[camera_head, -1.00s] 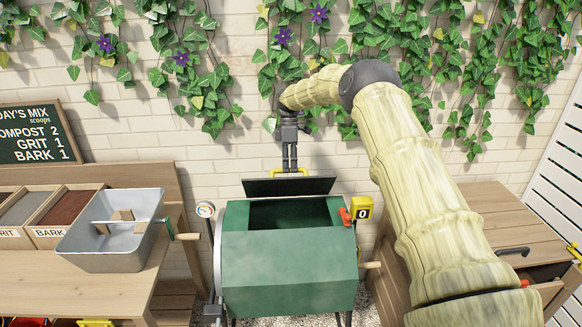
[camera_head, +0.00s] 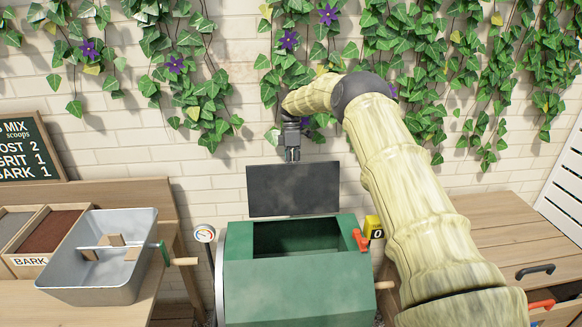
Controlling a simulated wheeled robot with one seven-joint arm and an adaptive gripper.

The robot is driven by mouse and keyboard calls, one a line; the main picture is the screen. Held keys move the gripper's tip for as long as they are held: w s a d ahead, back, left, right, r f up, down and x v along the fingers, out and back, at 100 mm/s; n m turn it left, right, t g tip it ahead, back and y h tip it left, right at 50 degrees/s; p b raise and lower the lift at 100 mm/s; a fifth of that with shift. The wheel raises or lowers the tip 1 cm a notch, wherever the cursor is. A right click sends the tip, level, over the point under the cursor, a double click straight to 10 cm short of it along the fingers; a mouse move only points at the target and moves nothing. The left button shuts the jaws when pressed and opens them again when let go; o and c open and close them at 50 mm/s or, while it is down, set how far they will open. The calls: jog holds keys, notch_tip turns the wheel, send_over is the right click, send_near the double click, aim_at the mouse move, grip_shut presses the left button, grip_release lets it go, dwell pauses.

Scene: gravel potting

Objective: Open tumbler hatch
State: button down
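The green tumbler (camera_head: 296,285) stands in the lower middle of the head view. Its dark hatch (camera_head: 293,190) is raised and stands nearly upright behind the opening (camera_head: 297,236), with its dark flat face toward me. The inside of the tumbler shows dark green. My gripper (camera_head: 292,155) is just above and behind the hatch's top edge. Its fingertips and the yellow hatch handle are hidden behind the hatch, so I cannot tell whether it holds the handle. A red latch (camera_head: 360,240) sits at the right of the opening.
A grey metal tub (camera_head: 100,262) stands on the left wooden bench, beside a bark bin (camera_head: 45,232). A gauge (camera_head: 204,234) is left of the tumbler and a yellow counter reading 0 (camera_head: 374,226) is right. A wooden cabinet (camera_head: 490,228) is at the right. An ivy-covered brick wall rises behind.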

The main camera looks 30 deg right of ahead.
jog(key=shift+w+f, duration=0.15)
jog(key=shift+f, duration=0.4)
jog(key=shift+d, duration=0.15)
jog(key=c, duration=1.5)
grip_release()
jog(key=shift+d, duration=0.1)
jog(key=shift+o, duration=0.6)
jog(key=shift+w+d, duration=0.1)
jog(key=shift+d, duration=0.05)
jog(key=shift+r, duration=0.1)
jog(key=shift+a+r, duration=0.15)
jog(key=shift+a, duration=0.05)
jog(key=shift+r, duration=0.1)
notch_tip(320, 180, up, 10)
